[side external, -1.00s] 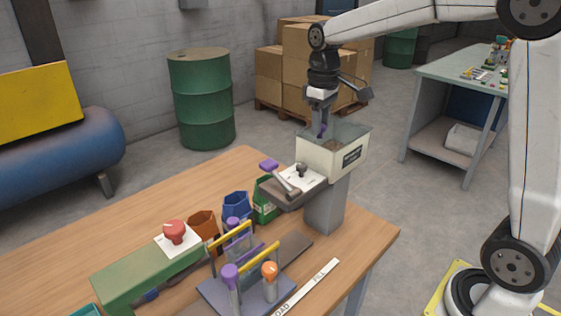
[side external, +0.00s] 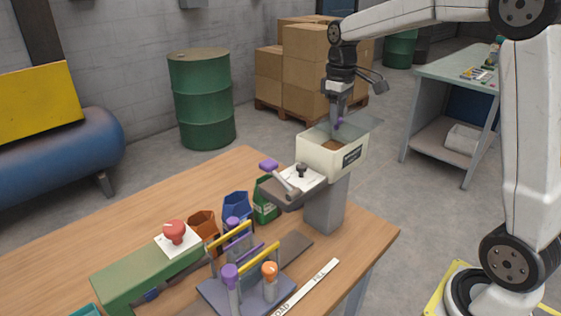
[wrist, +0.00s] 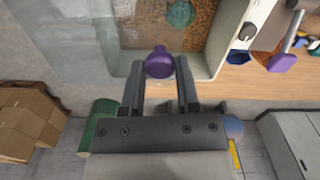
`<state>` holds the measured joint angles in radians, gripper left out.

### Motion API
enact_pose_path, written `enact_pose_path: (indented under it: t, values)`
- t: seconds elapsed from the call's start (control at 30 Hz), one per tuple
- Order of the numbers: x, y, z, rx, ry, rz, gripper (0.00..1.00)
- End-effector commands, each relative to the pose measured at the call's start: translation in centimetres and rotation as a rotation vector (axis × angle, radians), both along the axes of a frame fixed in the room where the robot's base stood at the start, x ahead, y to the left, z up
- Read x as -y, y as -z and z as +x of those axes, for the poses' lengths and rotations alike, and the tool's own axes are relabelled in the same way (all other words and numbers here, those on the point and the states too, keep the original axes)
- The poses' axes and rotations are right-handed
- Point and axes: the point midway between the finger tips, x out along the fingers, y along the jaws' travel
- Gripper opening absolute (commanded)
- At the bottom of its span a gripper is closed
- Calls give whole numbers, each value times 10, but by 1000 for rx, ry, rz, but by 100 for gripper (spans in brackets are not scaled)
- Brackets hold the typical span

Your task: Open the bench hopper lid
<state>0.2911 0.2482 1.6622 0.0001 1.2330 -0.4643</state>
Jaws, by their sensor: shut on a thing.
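The bench hopper (side external: 318,160) is a cream, open-topped box on a grey post at the table's far right corner. Its clear lid (side external: 362,124) sits off toward the far right, leaving brown contents visible at the near left. I cannot tell whether it is tilted or flat. My gripper (side external: 338,119) is shut on the lid's purple knob (side external: 340,124), pointing down. In the wrist view the knob (wrist: 159,62) is between my fingertips (wrist: 160,72), with the hopper's pale rim (wrist: 212,70) to the right and the clear lid (wrist: 85,35) to the left.
A lever with a purple handle (side external: 269,165) stands on a dark bracket beside the hopper. Blue (side external: 236,206), orange (side external: 203,223) and green (side external: 266,200) bins and a yellow-handled rack (side external: 245,265) are nearby. Open floor lies right of the hopper.

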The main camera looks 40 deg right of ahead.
Motion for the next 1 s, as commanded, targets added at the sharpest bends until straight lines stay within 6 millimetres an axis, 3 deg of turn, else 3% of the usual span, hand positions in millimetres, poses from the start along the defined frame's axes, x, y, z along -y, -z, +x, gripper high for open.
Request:
enact_pose_path:
  t: [0.1,0.27,0.63,0.67,0.73,0.77,1.0]
  values:
    - [25,-1,1,5,5,-2,0]
    - [45,-1,1,7,3,-3,0]
    - [49,-2,1,8,-1,-3,0]
    - [49,-2,1,8,-1,-3,49]
    - [49,-1,1,6,-1,-2,72]
    - [49,-1,1,5,-1,-2,76]
    - [49,-1,0,3,-1,-1,76]
